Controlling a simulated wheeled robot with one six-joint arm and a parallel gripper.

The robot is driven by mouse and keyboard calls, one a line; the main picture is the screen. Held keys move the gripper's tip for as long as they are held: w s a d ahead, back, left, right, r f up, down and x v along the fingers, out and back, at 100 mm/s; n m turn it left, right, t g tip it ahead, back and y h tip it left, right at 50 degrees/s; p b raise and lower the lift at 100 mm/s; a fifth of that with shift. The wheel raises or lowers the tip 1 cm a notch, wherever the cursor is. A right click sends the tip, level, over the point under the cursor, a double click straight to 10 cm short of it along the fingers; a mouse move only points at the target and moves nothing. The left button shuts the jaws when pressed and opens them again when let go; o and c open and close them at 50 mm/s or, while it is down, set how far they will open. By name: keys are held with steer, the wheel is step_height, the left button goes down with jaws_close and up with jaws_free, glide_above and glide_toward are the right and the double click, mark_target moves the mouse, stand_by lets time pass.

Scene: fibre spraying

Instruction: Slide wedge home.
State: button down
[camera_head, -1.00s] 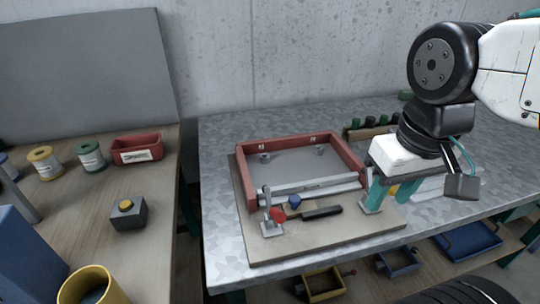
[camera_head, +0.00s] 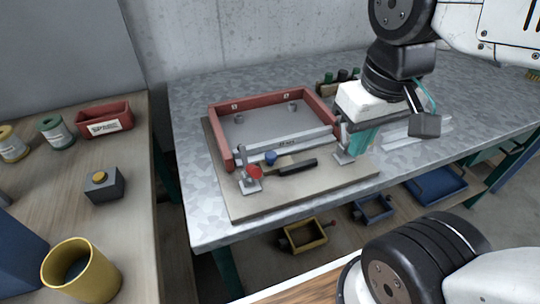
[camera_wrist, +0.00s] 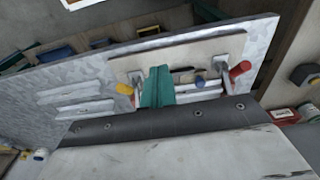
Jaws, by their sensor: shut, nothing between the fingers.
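The fixture board (camera_head: 300,190) lies on the metal table with a red frame (camera_head: 217,140) on it. A pale labelled bar (camera_head: 265,148) spans the frame's front. In front of it lies a dark handled piece (camera_head: 297,167), probably the wedge, beside a blue knob (camera_head: 271,158). It also shows in the wrist view (camera_wrist: 183,70), partly hidden. A clamp with a red handle (camera_head: 254,171) stands at the left. My gripper (camera_head: 360,142), with green fingers, is shut and empty near the right clamp (camera_head: 343,158), partly covering it. The fingers also show in the wrist view (camera_wrist: 157,90). Contact is unclear.
A yellow handle (camera_wrist: 124,89) is beside my fingers. Pale bars (camera_head: 418,132) lie on the table at right, and a rack of dark bottles (camera_head: 338,78) stands behind. Trays (camera_head: 303,236) sit below. A side bench at left holds a button box (camera_head: 104,185).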

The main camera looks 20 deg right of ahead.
steer(key=w+a+f+n+g+h, duration=0.1)
steer(key=w+a+n, duration=0.5)
steer(key=w, duration=0.3)
steer(key=w+a+f+n+g+h, duration=0.1)
steer(key=w+a+f+n+h, duration=0.1)
steer(key=w+a+n, duration=0.4)
steer(key=w+a, duration=0.2)
steer(key=w, duration=0.2)
steer(key=shift+w+a+f+g, duration=0.15)
steer(key=shift+a+f+g, duration=0.1)
steer(key=shift+a+g, duration=0.15)
steer(key=shift+f, duration=0.1)
glide_above(264, 164)
steer(key=w+a, duration=0.1)
steer(key=a, duration=0.1)
steer(key=f, duration=0.9)
steer(key=shift+d+f, duration=0.15)
steer(key=shift+d, duration=0.05)
